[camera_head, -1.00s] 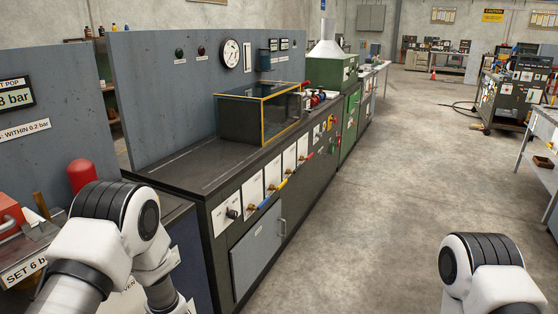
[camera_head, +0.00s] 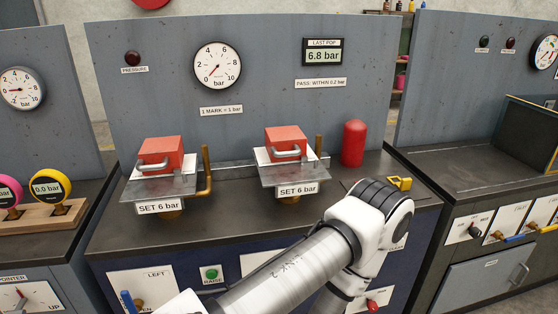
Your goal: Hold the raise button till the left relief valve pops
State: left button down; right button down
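The left relief valve (camera_head: 160,157) is a red block with a metal handle on a plate marked SET 6 bar, at the left of the bench. A matching right valve (camera_head: 286,143) stands beside it. The green raise button (camera_head: 210,274), labelled RAISE, is on the blue front panel below the bench top, partly bordered by my arm. The round bar gauge (camera_head: 217,65) hangs on the board; its needle appears low, though small. The display (camera_head: 323,52) reads LAST POP 6.8 bar. My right gripper is not visible.
A red cylinder (camera_head: 353,143) stands at the bench's right. A dark red pressure lamp (camera_head: 132,58) is on the board. A LEFT panel (camera_head: 152,286) with a blue-handled lever sits left of the button. Pink and yellow round gauges (camera_head: 48,187) stand on the left bench.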

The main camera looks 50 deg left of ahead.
aim_at(211, 274)
jog(key=u, duration=1.8)
